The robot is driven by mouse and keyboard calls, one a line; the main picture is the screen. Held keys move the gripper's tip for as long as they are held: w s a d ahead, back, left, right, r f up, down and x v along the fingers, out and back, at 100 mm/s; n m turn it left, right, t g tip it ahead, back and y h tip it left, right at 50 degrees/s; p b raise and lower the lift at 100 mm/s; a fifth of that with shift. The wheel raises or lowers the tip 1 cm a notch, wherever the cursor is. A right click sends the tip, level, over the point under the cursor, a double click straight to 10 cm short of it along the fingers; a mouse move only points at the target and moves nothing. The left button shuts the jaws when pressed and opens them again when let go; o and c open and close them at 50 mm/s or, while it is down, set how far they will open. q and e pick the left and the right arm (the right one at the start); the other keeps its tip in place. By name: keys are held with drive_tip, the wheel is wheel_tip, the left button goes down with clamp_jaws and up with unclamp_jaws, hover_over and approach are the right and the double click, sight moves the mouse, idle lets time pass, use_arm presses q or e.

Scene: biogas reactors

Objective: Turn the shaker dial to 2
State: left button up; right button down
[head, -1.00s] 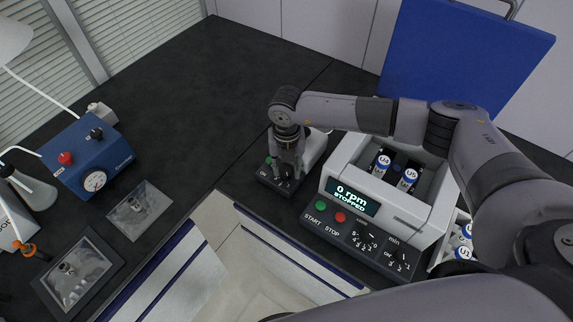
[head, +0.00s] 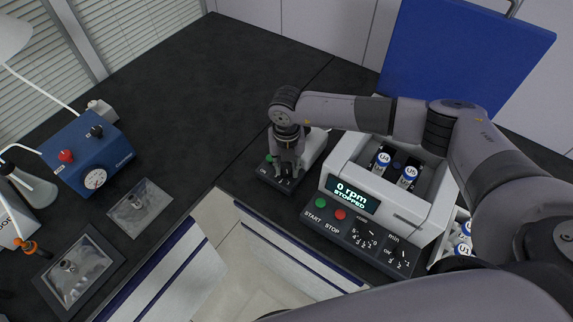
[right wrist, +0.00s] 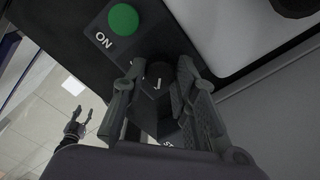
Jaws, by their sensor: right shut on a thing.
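The shaker is a small unit with a dark front panel (head: 266,180) and a green ON button (head: 268,160), left of the centrifuge. My right gripper (head: 287,173) points down over this panel. In the right wrist view its two fingers are on either side of the black dial (right wrist: 158,73), shut on it. A light pointer mark shows on the dial, but the number it points at cannot be read. The green button shows large in the right wrist view (right wrist: 123,19). My left gripper (right wrist: 77,116) shows small and low in that view, with its fingers apart and empty.
A white centrifuge (head: 420,215) with tubes inside stands close on the right, its display (head: 352,197) reading 0 rpm STOPPED. A blue pump box (head: 90,155) stands far left. The dark bench (head: 200,95) behind the shaker is clear.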

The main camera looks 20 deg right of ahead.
drive_tip(key=shift+m, duration=0.4)
drive_tip(key=m+b, duration=0.1)
drive_tip(key=m, duration=0.2)
drive_tip(key=m+b, duration=0.1)
drive_tip(key=m, duration=0.4)
drive_tip(key=shift+w+r, duration=0.1)
idle(0.4)
drive_tip(key=c, duration=1.6)
unclamp_jaws()
drive_tip(key=shift+o, duration=0.2)
